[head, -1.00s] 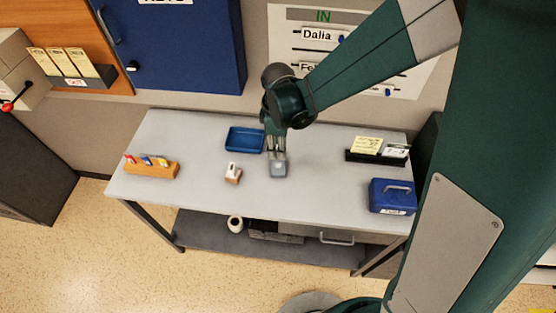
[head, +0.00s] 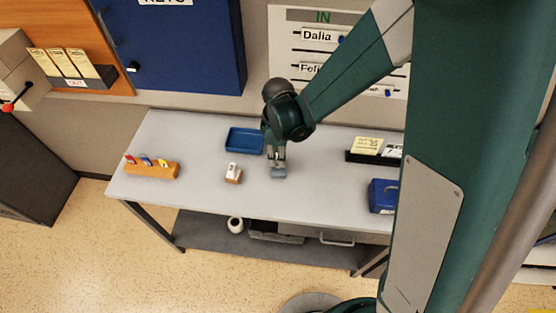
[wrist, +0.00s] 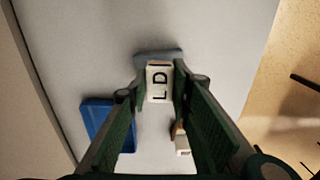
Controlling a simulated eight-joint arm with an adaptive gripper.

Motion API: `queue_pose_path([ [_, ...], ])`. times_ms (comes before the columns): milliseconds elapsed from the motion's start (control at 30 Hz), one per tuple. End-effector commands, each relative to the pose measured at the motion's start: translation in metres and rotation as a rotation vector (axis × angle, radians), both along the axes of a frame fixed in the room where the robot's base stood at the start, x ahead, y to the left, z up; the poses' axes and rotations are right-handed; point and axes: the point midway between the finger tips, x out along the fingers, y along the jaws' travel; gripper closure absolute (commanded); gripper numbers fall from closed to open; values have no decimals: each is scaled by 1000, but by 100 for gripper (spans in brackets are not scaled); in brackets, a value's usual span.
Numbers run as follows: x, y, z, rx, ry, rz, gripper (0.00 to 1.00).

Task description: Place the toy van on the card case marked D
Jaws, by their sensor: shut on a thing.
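My gripper (head: 278,168) is low over the middle of the table and its fingers are close together. In the wrist view, a small white block with a brown edge and dark letters, one like a D, shows between the fingers (wrist: 159,82).
A white and brown block (head: 233,174) stands left of my gripper. A blue tray (head: 244,140) lies behind it. An orange-brown rack (head: 152,170) is at the left; a black card holder (head: 372,156) and blue box (head: 382,196) are at the right. The front middle is clear.

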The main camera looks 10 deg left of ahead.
Motion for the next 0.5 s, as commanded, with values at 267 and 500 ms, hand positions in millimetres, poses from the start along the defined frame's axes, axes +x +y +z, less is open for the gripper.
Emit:
queue_pose_path([
  [267,1,0,-23,0,0,0,89],
  [500,0,0,-27,0,0,0,89],
])
